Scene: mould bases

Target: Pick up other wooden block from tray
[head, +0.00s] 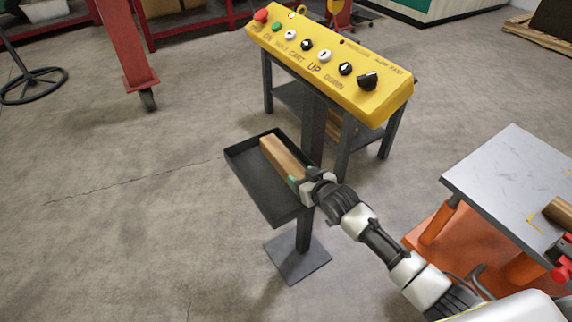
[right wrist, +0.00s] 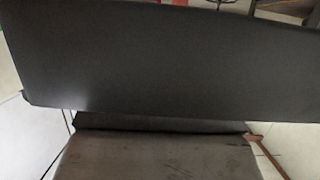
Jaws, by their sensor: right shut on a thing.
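A long wooden block (head: 281,156) lies in the black tray (head: 258,182), along its right side. The tray stands on a post with a square foot. My right gripper (head: 299,183) reaches into the tray's near right part and is shut on the block's near end. In the right wrist view the greyish-brown block (right wrist: 155,158) fills the bottom between the pale fingers, in shadow. The dark tray wall (right wrist: 150,65) fills much of that view. I cannot tell whether the block still touches the tray floor. My left gripper is out of view.
A yellow control panel (head: 330,62) on a dark stand is just behind the tray. A white-topped table (head: 505,180) with another wooden piece (head: 559,211) and a red part (head: 563,271) is at right. Floor left of the tray is clear.

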